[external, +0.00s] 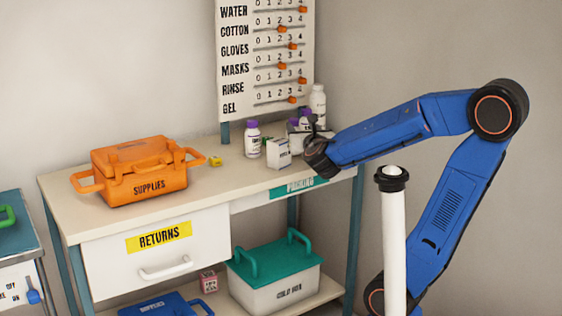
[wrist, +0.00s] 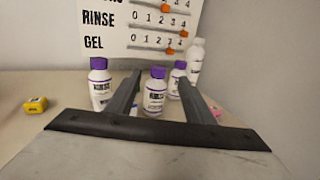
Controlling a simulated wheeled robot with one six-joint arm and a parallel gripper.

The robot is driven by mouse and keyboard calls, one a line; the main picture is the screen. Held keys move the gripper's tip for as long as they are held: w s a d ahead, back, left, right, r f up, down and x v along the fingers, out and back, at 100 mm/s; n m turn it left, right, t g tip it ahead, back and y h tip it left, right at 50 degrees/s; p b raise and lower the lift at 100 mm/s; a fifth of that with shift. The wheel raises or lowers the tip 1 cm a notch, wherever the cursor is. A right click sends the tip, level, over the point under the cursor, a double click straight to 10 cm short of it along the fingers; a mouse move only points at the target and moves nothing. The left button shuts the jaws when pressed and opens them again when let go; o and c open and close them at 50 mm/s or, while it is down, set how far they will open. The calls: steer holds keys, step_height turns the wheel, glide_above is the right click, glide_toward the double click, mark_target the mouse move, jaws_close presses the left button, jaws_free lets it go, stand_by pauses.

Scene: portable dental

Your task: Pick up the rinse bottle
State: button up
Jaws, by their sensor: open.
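Three white bottles with purple caps stand upright on the tabletop. In the wrist view one is at the left (wrist: 100,87), one in the middle (wrist: 155,96) and one farther back at right (wrist: 178,80). Their labels are too blurred to tell surely which is the rinse bottle. My gripper (wrist: 159,78) is open and empty, its fingers framing the middle bottle in the picture; I see no contact. In the external view the left bottle (external: 252,141) stands clear, while my gripper (external: 314,135) partly hides the others.
A taller all-white bottle (external: 318,104) stands behind at right. A small white box (external: 278,153) is left of my gripper. An orange supplies case (external: 140,180) and a small yellow item (external: 215,161) are farther left. The counter board (external: 265,60) rises behind.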

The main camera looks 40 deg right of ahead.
mark_target(295, 120)
steer(key=x, duration=0.9)
steer(key=shift+w+f, duration=0.1)
steer(key=shift+w, duration=0.05)
steer(key=shift+f+x, duration=0.15)
steer(key=shift+x, duration=1.2)
steer(key=shift+f+x, duration=0.15)
steer(key=shift+x, duration=1.2)
jaws_close()
